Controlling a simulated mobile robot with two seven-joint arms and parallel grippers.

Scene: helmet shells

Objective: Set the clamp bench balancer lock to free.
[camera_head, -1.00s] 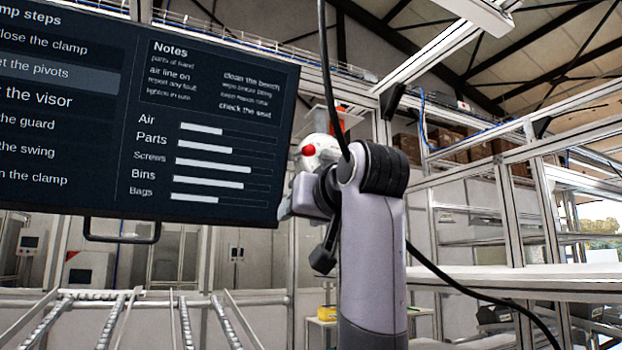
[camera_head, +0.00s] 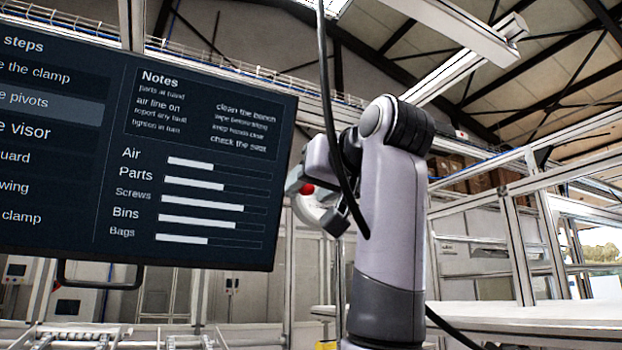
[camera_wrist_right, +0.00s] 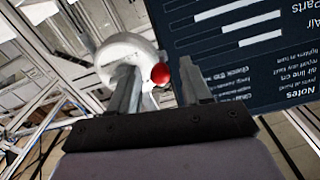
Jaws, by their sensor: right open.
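The balancer appears as a white rounded body (camera_head: 307,212) with a red ball-like knob (camera_head: 307,189), just right of the screen's edge in the head view and partly hidden by my right gripper (camera_head: 318,205). In the right wrist view the white body (camera_wrist_right: 122,46) lies beyond the fingers. The red knob (camera_wrist_right: 160,73) shows between the two fingers of my right gripper (camera_wrist_right: 157,68), nearer the right one. These fingers are open with a gap around the knob; contact is not visible. The lock's setting cannot be read. My left gripper is out of view.
A large dark screen (camera_head: 200,190) with step text and bars hangs left of the gripper, close to it. A black cable (camera_head: 329,100) runs down in front of my right arm. Metal frames and a pale shelf (camera_head: 500,314) stand at the right.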

